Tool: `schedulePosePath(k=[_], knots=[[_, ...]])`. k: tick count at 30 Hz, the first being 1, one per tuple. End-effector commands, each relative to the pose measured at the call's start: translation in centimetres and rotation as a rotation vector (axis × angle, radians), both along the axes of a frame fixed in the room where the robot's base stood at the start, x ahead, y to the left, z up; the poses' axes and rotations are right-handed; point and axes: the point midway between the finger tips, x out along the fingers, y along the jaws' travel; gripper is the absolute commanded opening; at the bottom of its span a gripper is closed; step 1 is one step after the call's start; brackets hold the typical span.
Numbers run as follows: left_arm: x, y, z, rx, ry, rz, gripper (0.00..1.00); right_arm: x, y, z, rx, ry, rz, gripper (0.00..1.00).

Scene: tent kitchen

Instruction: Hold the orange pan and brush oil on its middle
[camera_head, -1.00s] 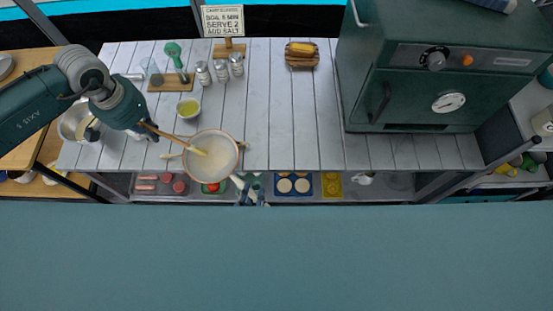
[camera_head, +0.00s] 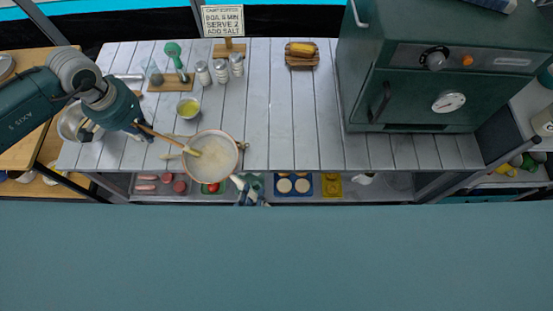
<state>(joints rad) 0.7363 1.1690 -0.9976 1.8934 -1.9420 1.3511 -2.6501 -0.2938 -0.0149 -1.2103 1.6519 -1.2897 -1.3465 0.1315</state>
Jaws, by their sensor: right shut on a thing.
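The pan (camera_head: 214,160) has an orange rim and a pale inside, and lies near the front edge of the counter at left. Its pale handle (camera_head: 238,181) points to the lower right. My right gripper (camera_head: 247,188) is shut on this handle, partly hidden at the counter's front edge. My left gripper (camera_head: 139,128) is shut on the wooden handle of the brush (camera_head: 165,139). The brush slants down to the right, its yellowish tip over the left part of the pan's inside; I cannot tell whether it touches. A small bowl of yellow-green oil (camera_head: 188,107) stands behind the pan.
A metal bowl (camera_head: 71,123) stands beside my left arm. Several shakers (camera_head: 220,71), a green utensil on a wooden board (camera_head: 172,82) and a sign (camera_head: 223,21) stand behind. A large green oven (camera_head: 430,90) fills the right back. The counter's middle (camera_head: 290,120) is clear.

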Motion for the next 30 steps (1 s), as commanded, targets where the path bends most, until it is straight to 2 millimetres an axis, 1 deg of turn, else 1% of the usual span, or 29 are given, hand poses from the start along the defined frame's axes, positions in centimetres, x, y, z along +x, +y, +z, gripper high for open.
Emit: schedulePosePath(k=[1,30], knots=[[-0.1,-0.1,0.0,0.0,0.0,0.0,0.0,-0.2,-0.1,-0.4,-0.008,0.009,0.003,0.0],[-3.0,-3.2,-0.6,0.0,0.002,-0.002,0.0,-0.2,-0.1,-0.4,-0.008,0.009,0.003,0.0]])
